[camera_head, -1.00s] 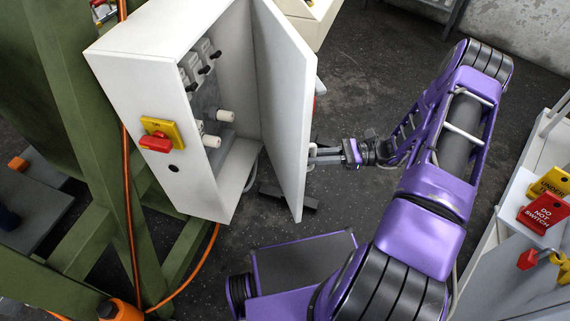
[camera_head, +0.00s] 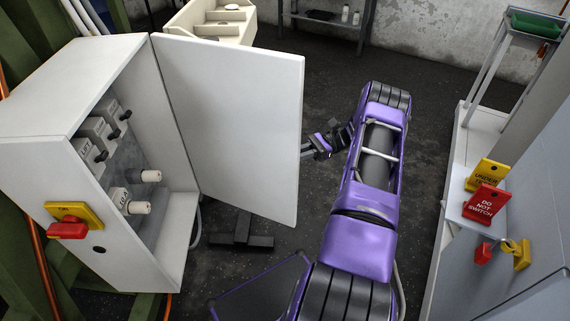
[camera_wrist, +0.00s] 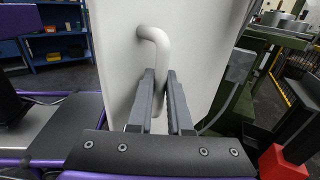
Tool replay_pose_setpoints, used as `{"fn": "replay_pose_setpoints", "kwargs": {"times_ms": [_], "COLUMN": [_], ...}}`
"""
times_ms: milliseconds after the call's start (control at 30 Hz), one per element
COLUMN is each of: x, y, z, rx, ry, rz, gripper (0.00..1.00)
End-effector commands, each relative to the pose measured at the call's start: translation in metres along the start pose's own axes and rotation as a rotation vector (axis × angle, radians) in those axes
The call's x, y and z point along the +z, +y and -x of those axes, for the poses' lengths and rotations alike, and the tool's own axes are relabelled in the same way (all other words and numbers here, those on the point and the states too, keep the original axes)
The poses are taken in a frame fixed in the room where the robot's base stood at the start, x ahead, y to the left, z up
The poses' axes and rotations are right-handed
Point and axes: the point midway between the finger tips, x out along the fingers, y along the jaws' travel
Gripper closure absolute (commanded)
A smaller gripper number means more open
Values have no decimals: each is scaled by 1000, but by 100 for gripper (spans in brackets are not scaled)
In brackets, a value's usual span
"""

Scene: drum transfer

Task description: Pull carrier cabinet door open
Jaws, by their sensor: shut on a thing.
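The white carrier cabinet (camera_head: 70,150) stands at the left of the head view, open at its front. Its door (camera_head: 235,120) is swung wide out to the right, and several switches and white fuse-like parts show inside. A red and yellow rotary switch (camera_head: 70,222) is on the cabinet's side. My gripper (camera_head: 308,148) is at the door's outer edge, its fingertips partly hidden behind the door. In the wrist view my gripper (camera_wrist: 163,85) is shut on the door's pale curved handle (camera_wrist: 152,35), one finger on each side of it.
Red and yellow tags (camera_head: 487,201) and padlocks (camera_head: 520,252) are on a grey stand at the right. A beige container (camera_head: 212,20) stands behind the door. A table (camera_head: 325,18) is at the back wall. Dark floor is clear between the door and the back table.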

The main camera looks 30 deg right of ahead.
Motion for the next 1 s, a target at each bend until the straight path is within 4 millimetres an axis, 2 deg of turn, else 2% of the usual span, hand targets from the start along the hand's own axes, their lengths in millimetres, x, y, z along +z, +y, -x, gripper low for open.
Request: {"fn": "replay_pose_setpoints", "kwargs": {"times_ms": [300, 833, 867, 1000], "x": [0, 1, 1, 0], "y": [-13, -16, -16, -15], "z": [8, 9, 9, 9], "rx": [48, 57, 57, 57], "ry": [-2, -4, -4, -3], "rz": [3, 2, 2, 2], "gripper": [100, 100, 77, 53]}}
